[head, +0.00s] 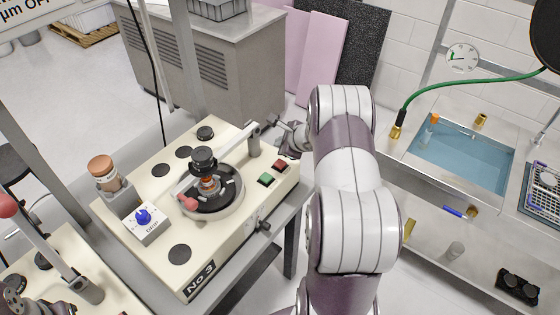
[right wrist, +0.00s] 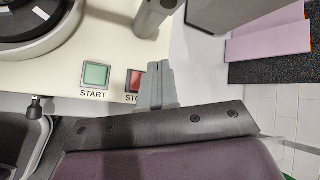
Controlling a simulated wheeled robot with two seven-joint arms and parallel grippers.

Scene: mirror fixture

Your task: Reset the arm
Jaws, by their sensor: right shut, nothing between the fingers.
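The cream machine labelled No 3 (head: 230,240) stands at centre left in the head view. Its swing arm (head: 227,155) runs from a post (head: 254,145) on the right, across the round black plate (head: 222,199), to a red knob (head: 188,203). It lies low, beside a dark-topped piece (head: 203,160) on the plate. My right gripper (head: 277,123) is shut and empty, just right of the post. In the right wrist view its fingers (right wrist: 160,70) partly cover the red STOP button (right wrist: 134,80); the green START button (right wrist: 95,75) is left of them. My left gripper is out of view.
A second machine with a raised red-knobbed arm (head: 40,240) is at lower left. A water basin (head: 455,160) is on the right. A grey cabinet (head: 200,70) stands behind.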

